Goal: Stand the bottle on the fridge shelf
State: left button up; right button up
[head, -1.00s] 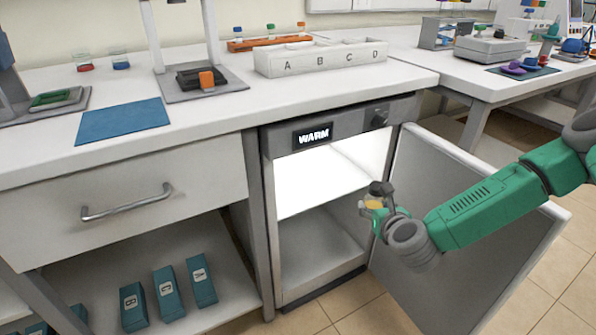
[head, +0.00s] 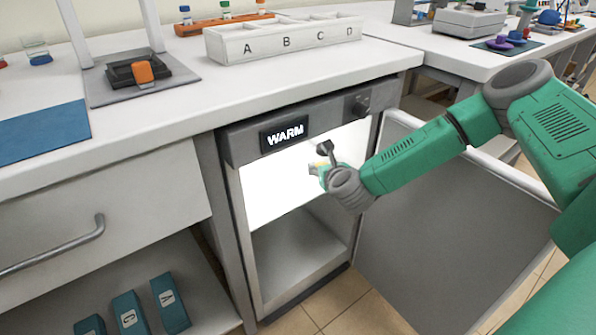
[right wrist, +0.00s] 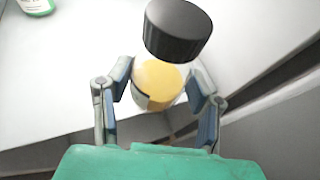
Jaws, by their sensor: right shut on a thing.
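The bottle has a black cap (right wrist: 178,30) and a yellow body (right wrist: 158,80). My right gripper (right wrist: 158,88) is shut on it, with one finger on each side of the body. In the head view the right gripper (head: 320,168) is at the opening of the fridge's bright upper compartment, near its right side. The bottle is small there and partly covered by the gripper. The white fridge shelf (head: 275,192) is lit, and it shows under the bottle in the right wrist view (right wrist: 60,85). My left gripper is not in view.
The fridge door (head: 440,235) stands open to the right, beneath my right arm. Another bottle with a green label (right wrist: 36,5) stands at the upper left of the right wrist view. The WARM display (head: 284,134) is above the opening. The visible middle of the shelf is clear.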

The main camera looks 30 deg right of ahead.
jog(key=w+b, duration=0.1)
jog(key=w, duration=0.2)
jog(key=w+f+b, duration=0.1)
jog(key=w, duration=0.2)
jog(key=w+b, duration=0.1)
jog(key=w, duration=0.3)
jog(key=shift+f, duration=0.4)
jog(key=shift+a+f, duration=0.2)
jog(key=shift+f, duration=0.1)
notch_tip(320, 180, down, 5)
jog(key=b, duration=0.3)
jog(key=shift+w, duration=0.1)
jog(key=shift+c, duration=0.5)
jog(key=shift+r, duration=0.1)
jog(key=o, duration=1.3)
jog(key=shift+c, duration=0.2)
jog(key=shift+r, duration=0.1)
